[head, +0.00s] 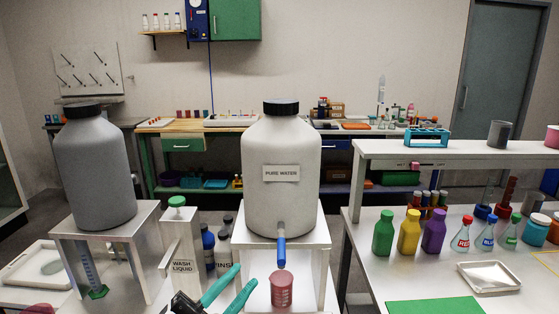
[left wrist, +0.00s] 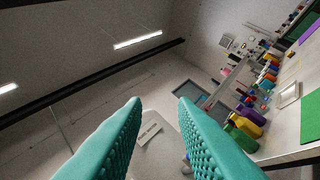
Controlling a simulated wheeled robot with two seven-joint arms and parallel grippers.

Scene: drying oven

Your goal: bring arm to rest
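My left gripper (head: 246,274) comes in at the bottom of the head view with its two teal fingers apart and nothing between them. It is just left of a red cup (head: 281,292) that stands below the blue spout (head: 281,250) of the white "PURE WATER" container (head: 260,200). In the left wrist view the gripper (left wrist: 160,101) also shows open, its fingers pointing up toward the wall and ceiling. The white container (left wrist: 150,148) shows partly between the fingers there. My right gripper is in neither view.
A grey container (head: 95,170) stands on a white stand at left, beside the "WASH LIQUID" box (head: 181,258). At right, a white table holds green (head: 383,232), yellow (head: 409,232) and purple bottles (head: 433,232), a white tray (head: 489,277) and a green mat (head: 435,307).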

